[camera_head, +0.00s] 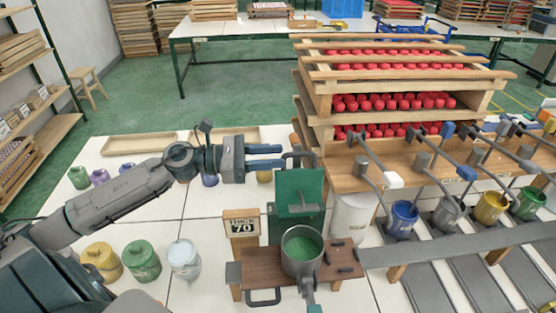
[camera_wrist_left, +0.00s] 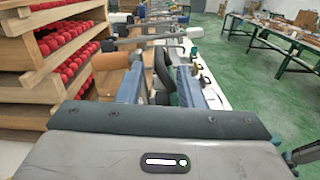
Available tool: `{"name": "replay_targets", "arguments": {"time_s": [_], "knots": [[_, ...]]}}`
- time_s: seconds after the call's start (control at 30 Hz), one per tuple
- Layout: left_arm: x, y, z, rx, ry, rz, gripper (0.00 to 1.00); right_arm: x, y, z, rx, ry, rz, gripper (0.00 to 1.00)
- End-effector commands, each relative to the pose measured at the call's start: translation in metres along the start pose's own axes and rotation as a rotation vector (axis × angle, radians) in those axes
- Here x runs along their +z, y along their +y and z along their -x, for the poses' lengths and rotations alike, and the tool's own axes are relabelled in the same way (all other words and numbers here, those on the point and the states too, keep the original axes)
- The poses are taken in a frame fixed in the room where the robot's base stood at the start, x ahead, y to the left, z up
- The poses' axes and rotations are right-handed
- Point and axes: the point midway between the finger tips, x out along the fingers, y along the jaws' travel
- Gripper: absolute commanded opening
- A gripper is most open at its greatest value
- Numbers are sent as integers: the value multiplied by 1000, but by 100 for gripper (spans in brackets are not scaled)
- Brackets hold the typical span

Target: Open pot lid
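The metal pot (camera_head: 286,257) stands on a small wooden stand and holds green paint (camera_head: 302,247). Its green lid (camera_head: 284,190) stands upright behind the pot, so the pot's mouth is uncovered. A black handle (camera_head: 298,156) shows at the lid's top edge. My left gripper (camera_head: 283,156) is just left of this handle, with its two blue fingers apart. In the left wrist view, a dark piece (camera_wrist_left: 162,72), likely the handle, shows between the fingers; I cannot tell whether they touch it. My right gripper is in neither view.
Blue, grey, yellow and green buckets (camera_head: 403,219) line the right side. A "THICK 70" sign (camera_head: 242,224) is left of the pot. Lidded cans (camera_head: 142,261) stand at lower left.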

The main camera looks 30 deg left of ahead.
Motion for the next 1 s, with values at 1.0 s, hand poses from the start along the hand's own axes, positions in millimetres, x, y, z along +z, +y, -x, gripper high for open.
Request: {"name": "replay_targets", "arguments": {"time_s": [1.0], "knots": [[-1, 2, -17, 8, 6, 3, 0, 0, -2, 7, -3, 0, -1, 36]]}}
